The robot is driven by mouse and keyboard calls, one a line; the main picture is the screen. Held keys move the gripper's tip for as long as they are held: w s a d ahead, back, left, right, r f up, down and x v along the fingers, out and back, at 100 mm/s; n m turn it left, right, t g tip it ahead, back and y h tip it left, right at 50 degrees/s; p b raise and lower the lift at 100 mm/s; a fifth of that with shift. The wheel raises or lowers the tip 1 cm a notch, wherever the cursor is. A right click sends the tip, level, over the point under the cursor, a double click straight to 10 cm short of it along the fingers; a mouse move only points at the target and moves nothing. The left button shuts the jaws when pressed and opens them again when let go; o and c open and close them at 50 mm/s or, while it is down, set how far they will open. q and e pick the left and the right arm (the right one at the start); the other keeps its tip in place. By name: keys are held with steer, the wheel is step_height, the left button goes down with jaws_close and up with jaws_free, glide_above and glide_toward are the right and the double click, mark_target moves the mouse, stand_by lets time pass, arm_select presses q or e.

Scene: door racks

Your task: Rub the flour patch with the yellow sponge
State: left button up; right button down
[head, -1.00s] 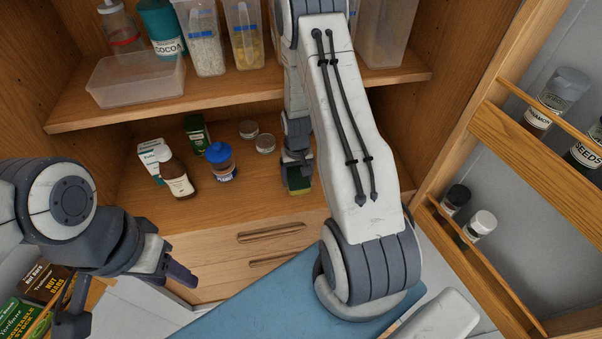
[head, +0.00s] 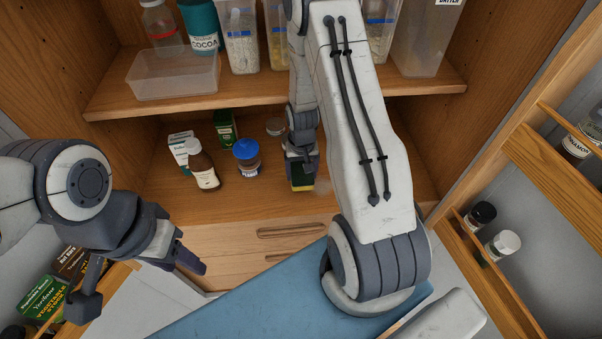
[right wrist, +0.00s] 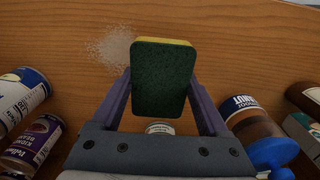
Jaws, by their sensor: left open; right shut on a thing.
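The yellow sponge (head: 301,176), with a dark green scouring side, is in my right gripper (head: 299,160) at the front of the lower cupboard shelf. In the right wrist view the sponge (right wrist: 162,78) sits between the two fingers of my right gripper (right wrist: 163,100), green face towards the camera. The flour patch (right wrist: 114,46) is a pale speckled area on the wood just left of the sponge; the sponge may cover part of it. It shows faintly right of the sponge in the head view (head: 322,186). My left gripper (head: 140,284) is open and empty at lower left.
A blue-lidded jar (head: 246,158), a brown bottle (head: 203,168) and boxes stand left of the sponge on the shelf. The upper shelf (head: 270,92) holds containers; a door rack (head: 465,235) is right.

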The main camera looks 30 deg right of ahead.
mark_target(301, 172)
steer(key=shift+r+p, duration=1.4)
steer(key=shift+r, duration=0.85)
steer(key=shift+a, duration=0.15)
